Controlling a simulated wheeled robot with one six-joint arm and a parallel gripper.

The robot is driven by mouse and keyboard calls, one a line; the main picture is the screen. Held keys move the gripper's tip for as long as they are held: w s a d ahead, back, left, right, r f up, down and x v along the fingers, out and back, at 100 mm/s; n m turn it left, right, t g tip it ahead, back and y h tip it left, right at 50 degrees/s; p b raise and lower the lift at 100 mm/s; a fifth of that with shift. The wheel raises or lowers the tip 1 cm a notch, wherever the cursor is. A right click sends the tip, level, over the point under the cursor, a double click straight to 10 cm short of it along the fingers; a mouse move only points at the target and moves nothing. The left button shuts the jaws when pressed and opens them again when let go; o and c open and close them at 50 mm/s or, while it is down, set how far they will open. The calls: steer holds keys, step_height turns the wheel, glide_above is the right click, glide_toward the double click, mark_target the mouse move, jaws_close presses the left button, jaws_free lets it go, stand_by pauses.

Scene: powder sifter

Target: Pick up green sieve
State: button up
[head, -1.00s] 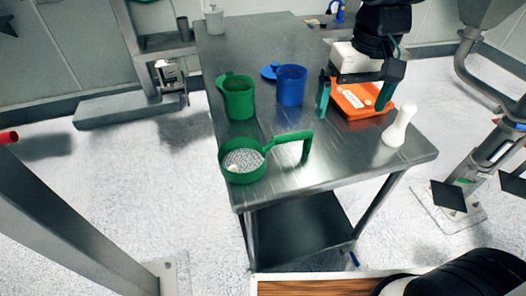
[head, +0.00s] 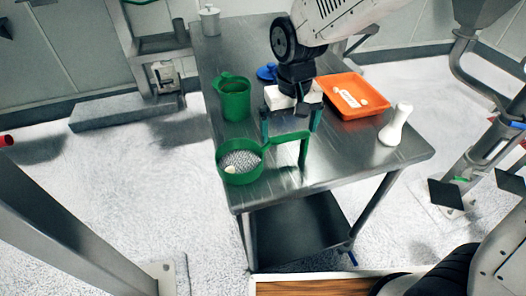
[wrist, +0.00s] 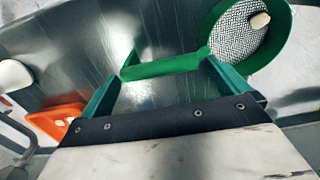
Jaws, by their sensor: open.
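The green sieve (head: 239,172) sits at the near left edge of the metal table, with a mesh bottom and a pale lump in it. Its green handle (head: 287,138) reaches right and bends down to the table.
A green cup (head: 234,100) stands behind the sieve. A blue lid-like piece (head: 267,72) shows behind my gripper. An orange tray (head: 352,97) and a white pestle-like object (head: 396,126) are at the right. The metal table (head: 345,155) is clear at front right.

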steer(key=shift+f, duration=0.2)
steer(key=c, duration=1.1)
steer(key=shift+c, duration=0.2)
steer(key=shift+r, duration=0.15)
